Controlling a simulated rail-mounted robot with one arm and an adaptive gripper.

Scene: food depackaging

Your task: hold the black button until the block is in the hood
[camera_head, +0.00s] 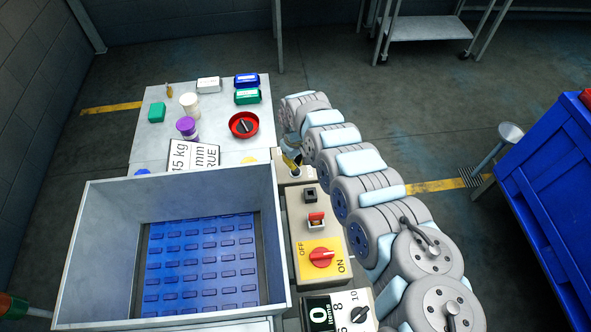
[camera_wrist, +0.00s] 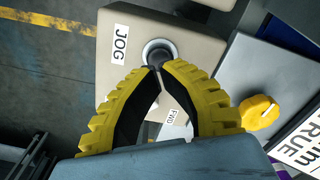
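In the head view my gripper (camera_head: 291,160) is over the small beige box (camera_head: 294,179), and the button is hidden. A grey metal enclosure (camera_head: 82,230), possibly the hood, surrounds a blue ribbed belt (camera_head: 203,262). No block shows on the visible belt.
Right of the enclosure, a control panel carries a red-and-yellow OFF/ON switch (camera_head: 321,257) and a dial (camera_head: 359,314). Behind it, a pale table (camera_head: 222,140) holds a red bowl (camera_head: 243,125), small boxes and jars. A blue bin (camera_head: 550,195) stands at right.

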